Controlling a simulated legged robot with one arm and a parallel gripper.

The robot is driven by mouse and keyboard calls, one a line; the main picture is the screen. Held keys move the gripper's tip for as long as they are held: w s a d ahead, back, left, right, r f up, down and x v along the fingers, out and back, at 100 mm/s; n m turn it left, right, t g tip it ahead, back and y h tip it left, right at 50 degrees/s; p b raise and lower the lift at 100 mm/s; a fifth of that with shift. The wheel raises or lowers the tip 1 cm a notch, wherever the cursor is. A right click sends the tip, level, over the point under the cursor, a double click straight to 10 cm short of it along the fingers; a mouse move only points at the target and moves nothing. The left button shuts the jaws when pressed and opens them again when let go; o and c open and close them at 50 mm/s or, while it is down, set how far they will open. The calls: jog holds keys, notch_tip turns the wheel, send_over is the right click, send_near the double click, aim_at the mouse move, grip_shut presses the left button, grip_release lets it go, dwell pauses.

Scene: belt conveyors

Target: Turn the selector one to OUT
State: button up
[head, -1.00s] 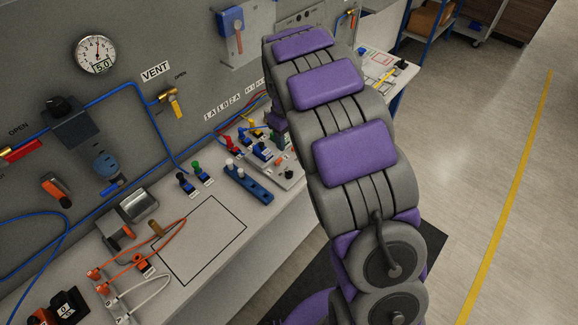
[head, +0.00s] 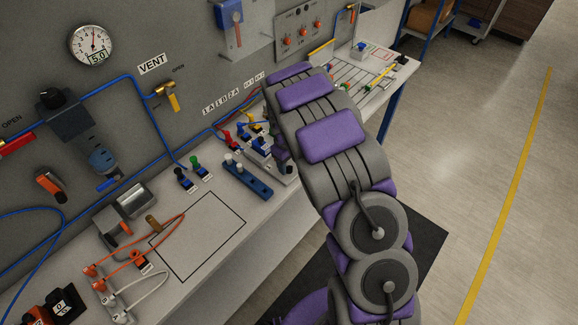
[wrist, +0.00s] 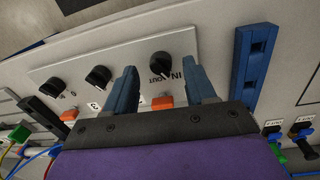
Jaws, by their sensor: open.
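In the wrist view, a black selector knob (wrist: 160,65) with IN and OUT labels below it sits on a pale panel (wrist: 205,45). I cannot tell exactly where its pointer stands. My gripper (wrist: 159,68) is open, with one blue finger on each side of this knob in the picture. I cannot tell whether the fingers touch it. Two more black knobs, a middle one (wrist: 98,76) and a left one (wrist: 52,88), are on the same panel. In the head view my arm hides the gripper and most of this panel.
A blue slotted block (wrist: 252,62) stands right of the panel and also shows on the bench in the head view (head: 247,180). Orange parts (wrist: 162,101) are close to my fingers. Blue and green connectors (head: 190,170) stand nearby. An outlined bench area (head: 200,235) is clear.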

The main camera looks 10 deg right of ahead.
jog(key=shift+f, duration=0.95)
grip_shut()
